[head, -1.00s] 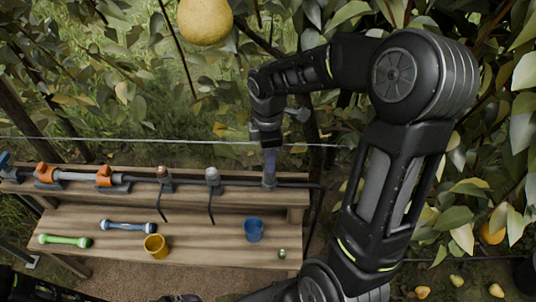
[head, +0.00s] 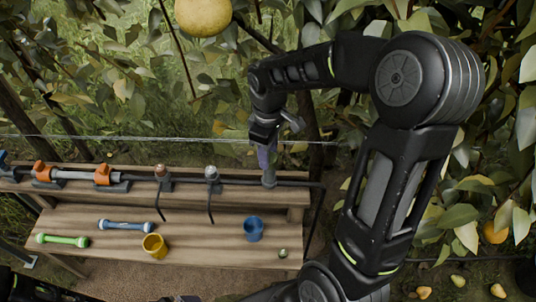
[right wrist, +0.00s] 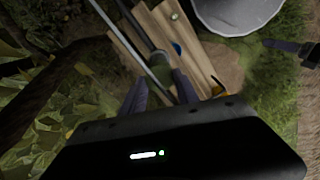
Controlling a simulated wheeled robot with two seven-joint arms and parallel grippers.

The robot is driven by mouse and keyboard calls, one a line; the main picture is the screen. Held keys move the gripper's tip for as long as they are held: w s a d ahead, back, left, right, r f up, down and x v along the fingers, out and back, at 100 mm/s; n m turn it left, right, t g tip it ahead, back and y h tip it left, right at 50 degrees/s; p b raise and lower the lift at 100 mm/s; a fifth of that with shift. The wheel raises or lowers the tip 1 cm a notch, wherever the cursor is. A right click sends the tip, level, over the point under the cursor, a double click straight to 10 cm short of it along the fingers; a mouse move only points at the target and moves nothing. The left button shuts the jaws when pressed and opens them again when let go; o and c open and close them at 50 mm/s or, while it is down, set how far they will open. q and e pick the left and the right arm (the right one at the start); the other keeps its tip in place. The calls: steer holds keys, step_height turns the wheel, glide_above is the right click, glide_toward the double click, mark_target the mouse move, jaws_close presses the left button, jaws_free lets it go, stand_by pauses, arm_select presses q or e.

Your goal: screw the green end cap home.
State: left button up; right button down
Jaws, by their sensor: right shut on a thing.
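My right gripper (head: 266,158) points down at the grey upright fitting (head: 269,180) near the right end of the bench's back shelf. In the right wrist view its two fingers (right wrist: 159,80) are shut on a dull green cylinder, which I take to be the green end cap (right wrist: 159,66). The fingers hide the cap in the head view, so I cannot tell how far down on the fitting it sits. At the bottom edge of the head view a dark sliver may be my left gripper; its jaws are not readable.
A blue cup (head: 253,229), a yellow cup (head: 154,246), blue (head: 126,226) and green (head: 62,240) double-ended pieces and a small greenish item (head: 283,253) rest on the lower bench (head: 200,238). Orange-handled valves (head: 103,175) line the pipe. A wire crosses behind.

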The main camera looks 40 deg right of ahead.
steer(key=m, duration=0.3)
steer(key=shift+s+a+f+m, duration=0.1)
steer(key=shift+f+m, duration=0.05)
steer(key=shift+m, duration=0.25)
steer(key=m, duration=0.4)
steer(key=shift+b, duration=0.4)
steer(key=shift+a, duration=0.1)
steer(key=c, duration=0.8)
jaws_free()
steer(key=shift+c, duration=0.2)
steer(key=shift+r, duration=0.75)
step_height(320, 180, up, 7)
steer(key=shift+f, duration=0.2)
